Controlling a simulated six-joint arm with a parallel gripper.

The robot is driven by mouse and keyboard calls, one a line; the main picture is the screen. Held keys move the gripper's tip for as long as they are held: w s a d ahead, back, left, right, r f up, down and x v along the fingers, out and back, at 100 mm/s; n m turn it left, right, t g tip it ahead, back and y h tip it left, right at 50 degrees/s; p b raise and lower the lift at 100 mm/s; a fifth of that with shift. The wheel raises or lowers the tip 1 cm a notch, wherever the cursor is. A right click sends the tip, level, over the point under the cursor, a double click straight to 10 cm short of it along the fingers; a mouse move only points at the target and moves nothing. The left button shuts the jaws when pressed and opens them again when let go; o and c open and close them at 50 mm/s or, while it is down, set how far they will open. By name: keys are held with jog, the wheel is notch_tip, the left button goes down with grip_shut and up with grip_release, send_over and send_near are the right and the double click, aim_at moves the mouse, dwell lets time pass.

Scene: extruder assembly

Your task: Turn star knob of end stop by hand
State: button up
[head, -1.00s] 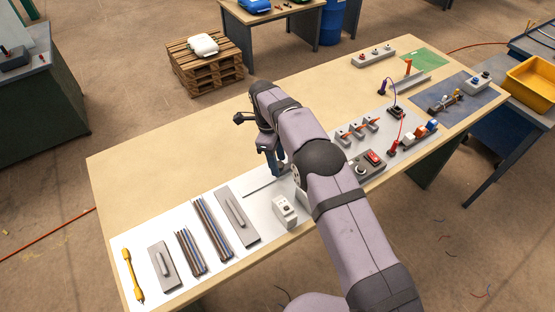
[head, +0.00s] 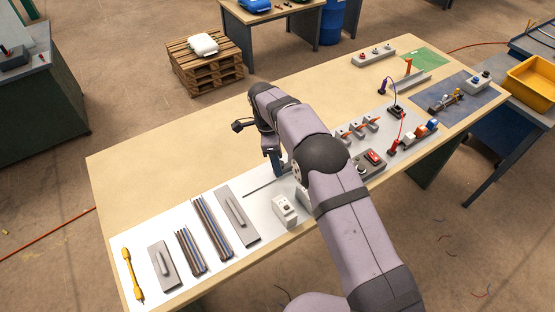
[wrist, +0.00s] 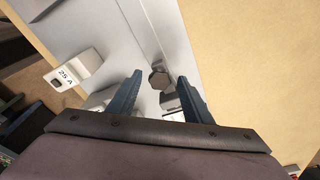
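In the wrist view a small brownish, faceted knob (wrist: 158,79), apparently the end stop's star knob, shows just beyond and between my fingertips. It sits by a grey rail-like strip, and the end stop's body is only partly visible. My gripper (wrist: 160,84) is open, with one dark blue finger on each side and a visible gap to the knob. In the head view my gripper (head: 278,170) points down at the pale panel; the knob is hidden there behind my arm.
A white block marked 25 A (wrist: 75,72) stands left of the gripper; it also shows in the head view (head: 285,209). Grey plates and wire bundles (head: 212,228) lie farther left. Switches and red-handled parts (head: 358,128) stand to the right.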

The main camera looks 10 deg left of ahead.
jog(key=shift+r, duration=0.15)
jog(key=shift+r+p, duration=1.95)
jog(key=shift+r, duration=0.95)
jog(key=shift+a+r+b, duration=0.15)
jog(key=shift+r+b, duration=0.3)
jog(key=shift+r, duration=0.15)
notch_tip(320, 180, up, 6)
jog(key=b, duration=0.1)
jog(key=shift+s+a, duration=0.15)
jog(key=shift+a, duration=0.25)
